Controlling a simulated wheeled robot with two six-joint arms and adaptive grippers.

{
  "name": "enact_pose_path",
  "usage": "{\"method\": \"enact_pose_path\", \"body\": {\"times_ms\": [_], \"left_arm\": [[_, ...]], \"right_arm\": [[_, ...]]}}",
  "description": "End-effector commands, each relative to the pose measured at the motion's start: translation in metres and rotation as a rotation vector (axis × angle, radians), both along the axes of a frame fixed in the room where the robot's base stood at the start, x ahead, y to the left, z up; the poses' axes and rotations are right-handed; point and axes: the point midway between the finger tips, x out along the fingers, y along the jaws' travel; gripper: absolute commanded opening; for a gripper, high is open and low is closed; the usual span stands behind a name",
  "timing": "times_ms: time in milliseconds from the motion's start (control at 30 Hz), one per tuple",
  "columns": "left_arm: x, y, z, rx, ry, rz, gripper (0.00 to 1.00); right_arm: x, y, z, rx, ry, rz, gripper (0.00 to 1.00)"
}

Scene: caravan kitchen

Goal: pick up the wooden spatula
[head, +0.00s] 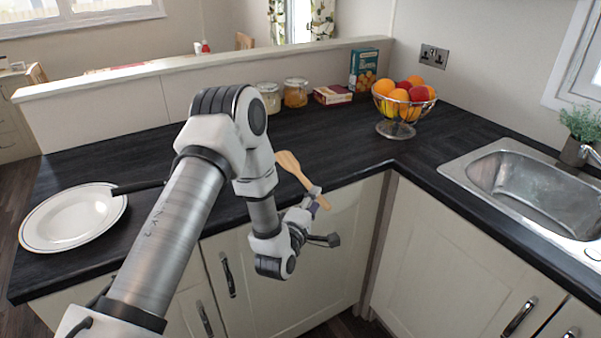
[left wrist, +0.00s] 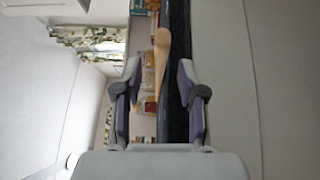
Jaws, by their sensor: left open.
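The wooden spatula (head: 290,164) lies on the dark worktop (head: 330,159), its broad head toward the back left and its handle running toward the front edge. My left gripper (head: 312,198) is at the worktop's front edge, by the handle's near end, with its jaws open. In the left wrist view the spatula (left wrist: 161,50) shows between the two spread fingers of the gripper (left wrist: 160,88). I cannot tell whether the fingers touch the handle. My right gripper is in neither view.
A white plate (head: 72,218) lies at the left. Glass jars (head: 295,93), a red box (head: 332,95), a blue carton (head: 362,69) and a fruit bowl (head: 399,128) stand at the back. A sink (head: 530,184) is at the right. Cupboard doors (head: 333,245) are below the edge.

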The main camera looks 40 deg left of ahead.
Motion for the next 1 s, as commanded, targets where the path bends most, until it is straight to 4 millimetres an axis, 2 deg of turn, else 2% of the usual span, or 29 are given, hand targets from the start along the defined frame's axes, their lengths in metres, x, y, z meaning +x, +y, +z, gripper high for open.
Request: {"method": "enact_pose_path", "body": {"times_ms": [33,133,333,367,400,467,867,1000], "left_arm": [[0.009,0.003,0.003,0.002,-0.001,-0.001,0.4],[0.02,0.005,0.001,0.002,0.001,0.0,0.4],[0.022,0.006,-0.001,0.001,0.003,0.0,0.4],[0.022,0.006,-0.001,0.001,0.003,0.0,0.37],[0.022,0.006,-0.001,0.001,0.003,0.0,0.23],[0.022,0.006,-0.001,0.001,0.003,0.0,0.01],[0.022,0.005,0.0,0.001,0.004,0.0,0.0],[0.024,0.006,0.006,0.001,0.002,0.0,0.0]], "right_arm": [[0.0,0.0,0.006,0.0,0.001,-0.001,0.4],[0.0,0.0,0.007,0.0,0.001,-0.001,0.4],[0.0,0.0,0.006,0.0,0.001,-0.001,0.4],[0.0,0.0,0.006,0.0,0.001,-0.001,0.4],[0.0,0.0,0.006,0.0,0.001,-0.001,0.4],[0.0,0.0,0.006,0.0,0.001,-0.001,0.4],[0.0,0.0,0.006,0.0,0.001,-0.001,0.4],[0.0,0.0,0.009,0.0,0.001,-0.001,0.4]]}}
